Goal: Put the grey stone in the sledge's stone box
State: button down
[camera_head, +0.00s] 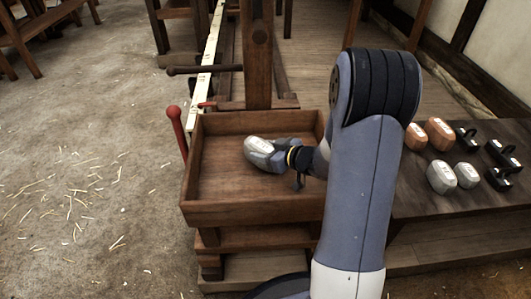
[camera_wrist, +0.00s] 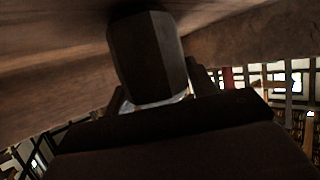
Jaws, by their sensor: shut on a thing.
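The sledge's stone box (camera_head: 225,212) is an open wooden box in the middle of the head view. My gripper (camera_head: 281,157) is over or inside the box and is shut on a grey stone (camera_head: 259,150) with a pale top. In the wrist view the stone (camera_wrist: 147,55) looks dark and sits between the fingers (camera_wrist: 155,98), with wooden surfaces close by. I cannot tell whether the stone touches the box floor. The rest of the box floor that shows is bare. My arm hides the box's right side.
A bench (camera_head: 430,203) at the right holds two more grey stones (camera_head: 453,177), two orange-brown stones (camera_head: 428,133) and several black weights (camera_head: 503,165). A red-knobbed lever (camera_head: 175,118) stands by the box's left side. A wooden post (camera_head: 257,55) rises behind the box. Straw-strewn floor lies open at left.

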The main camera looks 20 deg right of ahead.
jog(key=shift+r, duration=0.1)
jog(key=c, duration=0.6)
grip_release()
jog(key=shift+f, duration=0.2)
jog(key=shift+o, duration=0.2)
jog(key=shift+r, duration=0.2)
jog(key=p+v, duration=0.3)
jog(key=v, duration=0.3)
jog(key=shift+d+r, duration=0.15)
jog(key=shift+s+d+r, duration=0.1)
jog(key=shift+s+d, duration=0.2)
jog(key=shift+s, duration=0.3)
